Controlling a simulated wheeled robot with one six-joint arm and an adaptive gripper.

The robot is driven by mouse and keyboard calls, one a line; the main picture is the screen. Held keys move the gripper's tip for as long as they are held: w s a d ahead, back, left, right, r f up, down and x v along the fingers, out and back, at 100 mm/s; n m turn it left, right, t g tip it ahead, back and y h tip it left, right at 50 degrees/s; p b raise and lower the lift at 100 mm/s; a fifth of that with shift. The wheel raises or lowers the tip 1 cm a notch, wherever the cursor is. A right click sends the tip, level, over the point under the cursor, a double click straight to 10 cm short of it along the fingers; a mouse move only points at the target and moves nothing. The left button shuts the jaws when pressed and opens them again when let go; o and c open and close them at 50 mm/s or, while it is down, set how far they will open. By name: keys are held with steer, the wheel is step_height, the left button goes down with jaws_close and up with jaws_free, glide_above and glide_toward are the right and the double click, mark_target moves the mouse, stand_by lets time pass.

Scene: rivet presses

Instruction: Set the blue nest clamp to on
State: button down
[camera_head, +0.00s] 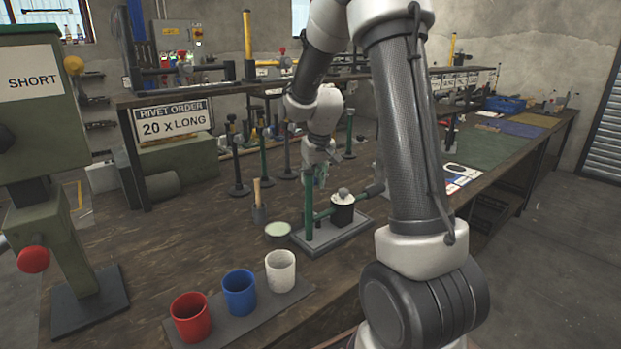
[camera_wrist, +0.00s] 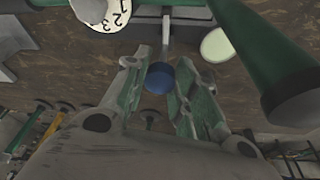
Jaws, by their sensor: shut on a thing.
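A blue ball knob (camera_wrist: 159,79) on a thin grey lever (camera_wrist: 166,38) sits between my gripper's fingers in the wrist view; I take it as the blue nest clamp's handle. My gripper (camera_wrist: 160,92) is shut on this knob, with one green-padded finger on each side. In the head view my gripper (camera_head: 320,178) reaches down beside a small press with a green column (camera_head: 309,205) on a grey base plate (camera_head: 340,234). The knob and lever cannot be made out there. The wrist view does not show any on or off marking.
A white numbered dial (camera_wrist: 103,12) and a thick green bar (camera_wrist: 262,60) are close by. A pale green dish (camera_head: 278,230) and red (camera_head: 190,316), blue (camera_head: 239,293) and white (camera_head: 281,271) cups stand in front. Several dark stands are behind.

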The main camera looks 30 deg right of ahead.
steer(key=shift+s+d+f, duration=0.1)
steer(key=shift+s+f, duration=0.3)
steer(key=shift+s, duration=0.15)
steer(key=c, duration=1.1)
jaws_free()
steer(key=shift+s+d+r, duration=0.1)
steer(key=shift+s+d, duration=0.05)
steer(key=shift+r, duration=0.1)
steer(key=shift+r, duration=0.5)
steer(key=v, duration=1.1)
